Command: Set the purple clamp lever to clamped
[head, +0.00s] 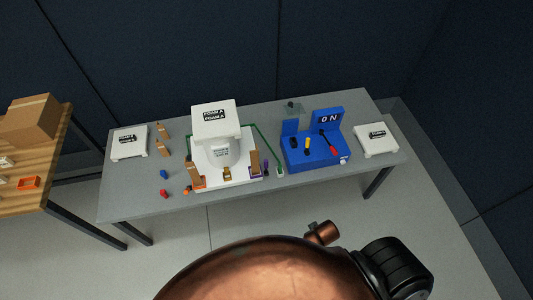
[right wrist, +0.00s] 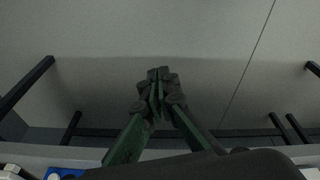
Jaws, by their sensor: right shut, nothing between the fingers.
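A purple clamp (head: 256,177) sits at the right front corner of the white base (head: 218,177) on the grey table. A brown upright piece (head: 255,161) stands at this clamp. Its lever is too small in the head view to tell its setting. A white tank marked FOAM A (head: 214,121) stands on the white base. My right gripper (right wrist: 158,76) is shut and empty in the right wrist view, away from the clamp, with the floor and table legs behind it. My left gripper is in neither view.
An orange clamp (head: 198,184) and a yellow one (head: 227,174) are on the same base. A blue panel (head: 315,150) reading ON stands to the right. White boxes (head: 129,142) (head: 376,139) lie at both table ends. Small blocks lie at the left. A wooden table (head: 38,150) is far left.

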